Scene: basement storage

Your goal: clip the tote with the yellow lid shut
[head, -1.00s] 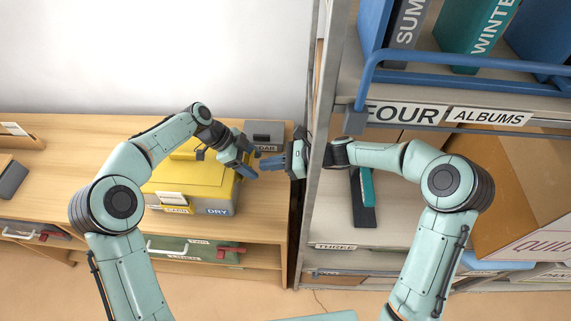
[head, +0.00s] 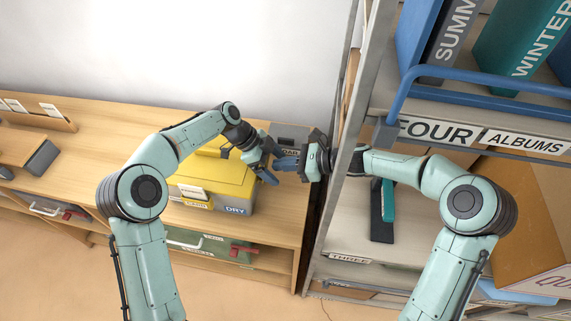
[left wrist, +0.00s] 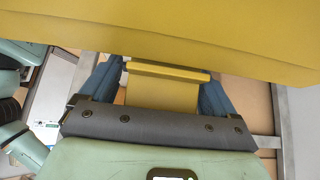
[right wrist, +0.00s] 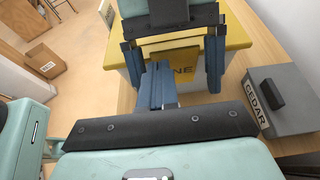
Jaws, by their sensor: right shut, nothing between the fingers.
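The tote with the yellow lid (head: 228,173) stands on the wooden bench, with labels on its front, one reading DRY. At its right end a yellow clip (left wrist: 163,88) hangs by the lid edge. The clip also shows in the right wrist view (right wrist: 182,74), with part of a word on it. I cannot tell whether it is fastened. My left gripper (head: 268,172) is open, its blue fingers on either side of the clip. My right gripper (head: 290,164) is shut and empty, facing the clip from the right, apart from it in the right wrist view.
A grey box labelled CEDAR (right wrist: 285,98) sits close behind the tote's right end. A metal rack post (head: 345,140) stands just right, beside my right wrist. The bench left of the tote has free room.

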